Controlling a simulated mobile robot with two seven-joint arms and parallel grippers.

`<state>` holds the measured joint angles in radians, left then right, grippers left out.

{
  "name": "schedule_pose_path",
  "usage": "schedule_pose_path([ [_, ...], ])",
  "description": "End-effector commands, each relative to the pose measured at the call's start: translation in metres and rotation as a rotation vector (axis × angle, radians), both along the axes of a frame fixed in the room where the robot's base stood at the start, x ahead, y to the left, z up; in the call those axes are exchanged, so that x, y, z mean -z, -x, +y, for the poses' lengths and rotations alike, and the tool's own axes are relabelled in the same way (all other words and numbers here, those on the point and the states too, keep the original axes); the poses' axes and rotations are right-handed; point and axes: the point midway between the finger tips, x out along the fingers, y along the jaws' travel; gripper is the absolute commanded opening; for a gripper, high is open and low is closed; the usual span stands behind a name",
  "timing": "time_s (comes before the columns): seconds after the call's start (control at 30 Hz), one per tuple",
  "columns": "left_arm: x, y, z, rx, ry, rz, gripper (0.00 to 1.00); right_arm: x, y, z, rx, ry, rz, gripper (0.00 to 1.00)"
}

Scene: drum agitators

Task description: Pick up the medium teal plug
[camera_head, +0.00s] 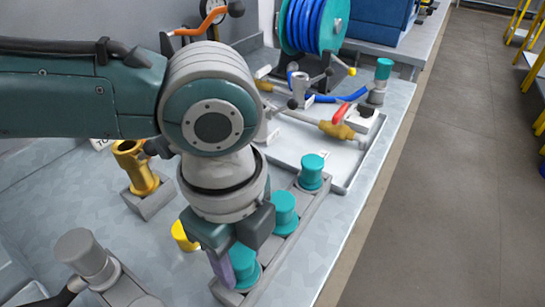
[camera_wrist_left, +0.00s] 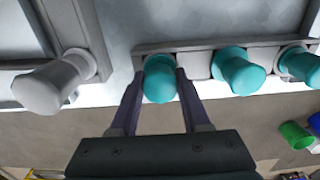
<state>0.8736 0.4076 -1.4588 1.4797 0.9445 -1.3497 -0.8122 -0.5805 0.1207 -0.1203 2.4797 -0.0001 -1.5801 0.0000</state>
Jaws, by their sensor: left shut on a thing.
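Three teal plugs stand in a row in a narrow grey rack (camera_head: 300,228) along the table's front edge. My left gripper (camera_head: 232,270) points down at the near end of the row. It is shut on the nearest teal plug (camera_head: 244,262), with one finger on each side, as the left wrist view shows (camera_wrist_left: 160,80). This plug still sits at the rack. The middle teal plug (camera_head: 285,210) and the far teal plug (camera_head: 311,170) stand apart from the gripper. The plugs look close in size, and I cannot tell which is medium. My right gripper is not in view.
A grey knob-topped part (camera_head: 82,252) stands at the lower left. A gold fitting (camera_head: 138,168) and a yellow piece (camera_head: 184,236) are near my arm. Behind lie a tray (camera_head: 345,180) with a brass-ended tool and a blue hose reel (camera_head: 312,25).

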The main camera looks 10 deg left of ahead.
Motion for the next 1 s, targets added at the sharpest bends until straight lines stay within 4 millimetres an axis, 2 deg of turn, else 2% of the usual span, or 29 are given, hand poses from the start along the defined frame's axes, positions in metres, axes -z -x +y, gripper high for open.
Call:
schedule_pose_path([
  [0.17, -0.017, -0.001, 0.0, 0.0, 0.003, -0.002, 0.0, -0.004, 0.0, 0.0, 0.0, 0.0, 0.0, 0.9],
  [0.27, -0.036, -0.001, 0.0, 0.001, 0.003, -0.003, 0.0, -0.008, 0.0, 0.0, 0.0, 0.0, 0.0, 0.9],
  [0.6, -0.135, -0.002, -0.001, 0.002, 0.004, -0.007, 0.0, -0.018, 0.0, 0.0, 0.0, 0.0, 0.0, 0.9],
  [0.7, -0.16, -0.001, -0.001, 0.001, 0.003, -0.005, 0.0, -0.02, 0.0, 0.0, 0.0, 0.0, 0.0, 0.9],
  [0.83, -0.182, -0.001, 0.0, 0.0, 0.001, -0.004, 0.0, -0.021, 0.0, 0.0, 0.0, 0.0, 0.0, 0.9],
  [1.0, -0.197, 0.0, 0.0, 0.001, 0.002, -0.002, 0.0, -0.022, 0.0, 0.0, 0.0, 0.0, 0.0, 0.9],
])
